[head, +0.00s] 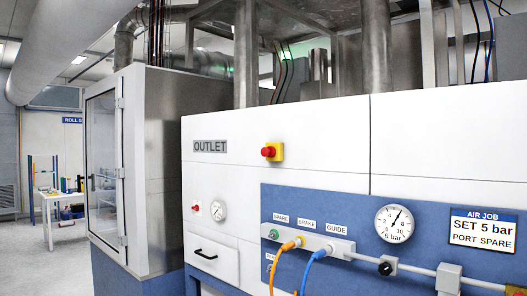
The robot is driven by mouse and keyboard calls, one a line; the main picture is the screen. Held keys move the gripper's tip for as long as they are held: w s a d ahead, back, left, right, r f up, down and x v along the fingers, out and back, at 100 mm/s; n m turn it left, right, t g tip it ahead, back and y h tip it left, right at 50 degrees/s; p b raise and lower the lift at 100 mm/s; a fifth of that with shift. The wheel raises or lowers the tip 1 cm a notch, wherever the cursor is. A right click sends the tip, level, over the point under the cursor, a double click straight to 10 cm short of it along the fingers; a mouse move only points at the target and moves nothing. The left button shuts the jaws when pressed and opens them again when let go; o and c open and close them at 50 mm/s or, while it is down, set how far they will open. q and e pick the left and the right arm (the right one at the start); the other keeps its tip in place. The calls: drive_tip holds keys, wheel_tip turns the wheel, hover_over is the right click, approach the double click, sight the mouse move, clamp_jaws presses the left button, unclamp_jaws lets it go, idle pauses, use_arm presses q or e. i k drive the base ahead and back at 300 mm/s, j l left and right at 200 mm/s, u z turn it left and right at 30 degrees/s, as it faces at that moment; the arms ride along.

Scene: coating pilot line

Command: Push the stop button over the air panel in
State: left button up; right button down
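The stop button (267,152) is a red mushroom head on a yellow box (279,151), on the white machine wall right of the OUTLET label. It sits above the left part of the blue air panel (350,205) and stands out from its box; I cannot tell whether it is pushed in. Nothing covers it. The air panel carries a round gauge (394,223), a manifold (345,250) with ports labelled SPARE, BRAKE and GUIDE, and a card reading SET 5 bar, PORT SPARE (482,230). Neither of my grippers is in view.
An orange hose (283,258) and a blue hose (310,262) hang from the manifold. A glass-doored cabinet (160,170) stands farther left. The wall around the stop button is clear.

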sight(265, 153)
drive_tip(key=i+j+z, duration=0.1)
drive_tip(key=i+j, duration=0.2)
drive_tip(key=i+j+z, duration=0.1)
drive_tip(key=i+j, duration=0.2)
drive_tip(key=i+j+z, duration=0.1)
drive_tip(key=i+j, duration=0.15)
drive_tip(key=i+j+z, duration=0.1)
drive_tip(key=i+j, duration=0.15)
drive_tip(key=j, duration=0.2)
drive_tip(key=i+j+z, duration=0.15)
drive_tip(key=i+j, duration=0.15)
drive_tip(key=i+j+z, duration=0.1)
drive_tip(key=j, duration=0.35)
drive_tip(key=i+j+z, duration=0.1)
drive_tip(key=i+j, duration=0.2)
drive_tip(key=i+j+z, duration=0.1)
drive_tip(key=j, duration=0.45)
drive_tip(key=i, duration=0.1)
